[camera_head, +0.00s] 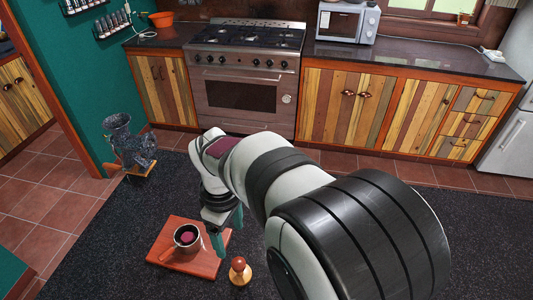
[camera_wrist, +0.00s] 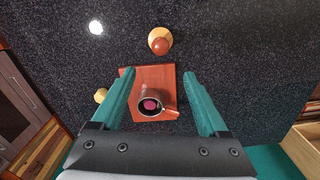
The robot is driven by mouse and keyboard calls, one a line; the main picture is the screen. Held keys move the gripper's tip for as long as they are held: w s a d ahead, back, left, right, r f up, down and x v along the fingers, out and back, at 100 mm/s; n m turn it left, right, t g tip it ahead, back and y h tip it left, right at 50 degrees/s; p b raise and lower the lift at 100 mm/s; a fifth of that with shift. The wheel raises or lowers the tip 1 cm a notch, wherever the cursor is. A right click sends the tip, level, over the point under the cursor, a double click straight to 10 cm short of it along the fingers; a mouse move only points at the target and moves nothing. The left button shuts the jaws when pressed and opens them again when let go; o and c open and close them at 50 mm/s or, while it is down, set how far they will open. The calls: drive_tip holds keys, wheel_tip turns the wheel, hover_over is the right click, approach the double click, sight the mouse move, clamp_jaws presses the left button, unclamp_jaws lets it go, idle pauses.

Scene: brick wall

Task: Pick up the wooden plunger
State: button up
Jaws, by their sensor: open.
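The wooden plunger (camera_head: 239,272) stands upright on the dark speckled surface, with a reddish-brown knob above a paler wooden base. It also shows in the wrist view (camera_wrist: 160,43) at the top centre, beyond my fingertips and apart from them. My gripper (camera_wrist: 159,75) is open and empty, with its two teal fingers spread wide. In the head view my gripper (camera_head: 229,240) points down, above and a little left of the plunger. Nothing hides the plunger in either view.
A dark cup (camera_head: 187,238) with something pink inside stands on a reddish board (camera_head: 161,252), left of the plunger. A dark metal device (camera_head: 130,147) stands farther back left. A small yellow thing (camera_wrist: 100,95) shows beside my left finger.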

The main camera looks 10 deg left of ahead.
sight(238, 262)
drive_tip(key=f, duration=0.8)
drive_tip(key=d+f, duration=0.1)
drive_tip(key=f, duration=0.3)
drive_tip(key=shift+s+f, duration=0.1)
drive_tip(key=shift+f, duration=0.3)
clamp_jaws()
